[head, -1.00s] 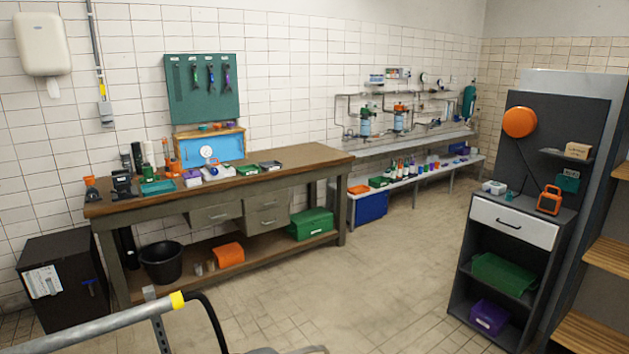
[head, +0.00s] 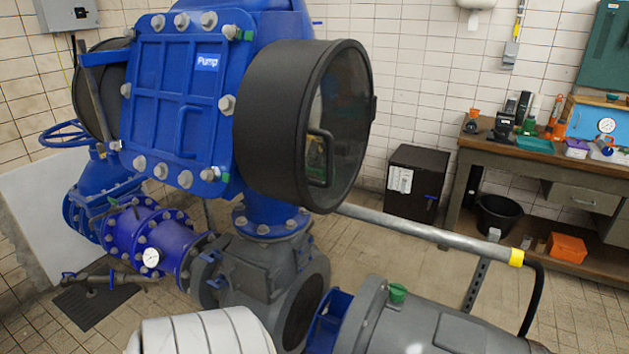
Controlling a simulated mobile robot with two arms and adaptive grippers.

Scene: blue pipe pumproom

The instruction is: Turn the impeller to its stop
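A large blue pump housing (head: 185,100) labelled "Pump" stands at the upper left of the head view, with a bolted front plate. A round black drum with a clear handled cover (head: 345,120) sits on its right side. Below it is a grey casing (head: 250,265) with a round dark opening (head: 303,310) facing right. A grey cylindrical body (head: 440,325) with a blue bracket-like part (head: 328,318) at its left end lies to the right of that opening. I cannot make out an impeller; the opening's inside is dark. Neither gripper is in view.
A grey rail (head: 430,230) with a yellow band runs behind the grey cylinder. A purple pipe (head: 150,240) with a gauge and a blue handwheel (head: 65,133) are at left. A white banded object (head: 200,333) fills the bottom. A black cabinet (head: 415,185) and workbench (head: 540,175) stand behind.

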